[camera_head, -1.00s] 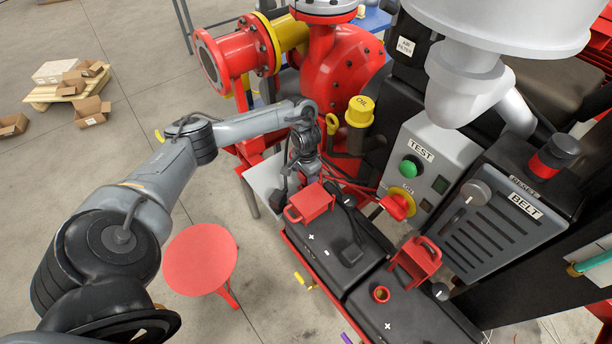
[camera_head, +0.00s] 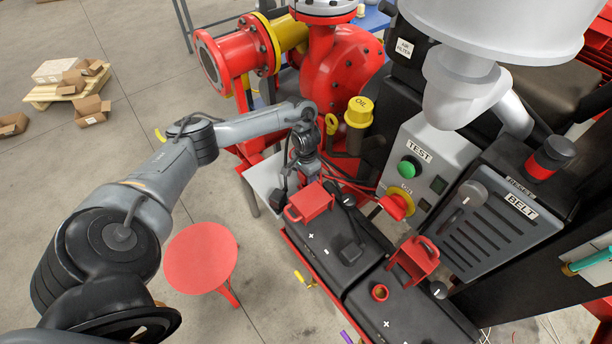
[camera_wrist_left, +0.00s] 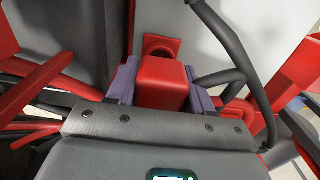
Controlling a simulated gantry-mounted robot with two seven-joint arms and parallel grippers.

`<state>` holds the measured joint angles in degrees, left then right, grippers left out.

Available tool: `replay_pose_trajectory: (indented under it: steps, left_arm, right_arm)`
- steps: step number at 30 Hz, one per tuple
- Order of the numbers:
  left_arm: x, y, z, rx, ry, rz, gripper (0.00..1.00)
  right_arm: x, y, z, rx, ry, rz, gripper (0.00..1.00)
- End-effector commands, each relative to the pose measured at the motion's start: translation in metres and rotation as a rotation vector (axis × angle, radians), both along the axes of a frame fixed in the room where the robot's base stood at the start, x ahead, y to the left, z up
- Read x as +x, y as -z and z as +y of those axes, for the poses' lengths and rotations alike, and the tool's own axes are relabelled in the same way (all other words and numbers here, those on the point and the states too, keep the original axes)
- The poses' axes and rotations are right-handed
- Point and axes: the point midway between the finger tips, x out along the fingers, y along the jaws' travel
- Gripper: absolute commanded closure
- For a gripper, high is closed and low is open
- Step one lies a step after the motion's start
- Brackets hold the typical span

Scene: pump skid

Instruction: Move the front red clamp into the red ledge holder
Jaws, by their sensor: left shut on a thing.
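My left gripper (camera_head: 302,176) is low over the pale ledge (camera_head: 262,182) beside the batteries. In the left wrist view its two purple-grey fingers (camera_wrist_left: 161,92) are shut on the sides of a red block, the red clamp (camera_wrist_left: 162,78). A round red socket (camera_wrist_left: 161,46), apparently the red ledge holder, shows on a grey surface just beyond the clamp. The clamp's far end overlaps it in the picture; I cannot tell whether it is seated. The head view mostly hides clamp and socket behind my wrist. My right gripper is in neither view.
The rear battery (camera_head: 325,240) has a red handled cover (camera_head: 311,203). Cables run close around my fingers. A red stool (camera_head: 200,257) stands left on open floor.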

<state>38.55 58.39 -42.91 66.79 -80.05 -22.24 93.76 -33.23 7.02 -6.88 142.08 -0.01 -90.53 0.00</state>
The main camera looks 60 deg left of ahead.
Motion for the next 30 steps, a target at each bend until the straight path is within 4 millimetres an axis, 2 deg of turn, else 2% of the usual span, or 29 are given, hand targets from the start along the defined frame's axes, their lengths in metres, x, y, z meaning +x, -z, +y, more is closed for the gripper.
replay_pose_trajectory:
  steps: [30]
  left_arm:
    - [0.000,0.021,0.000,0.000,0.000,0.000,0.90]
  right_arm:
    - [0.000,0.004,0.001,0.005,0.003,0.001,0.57]
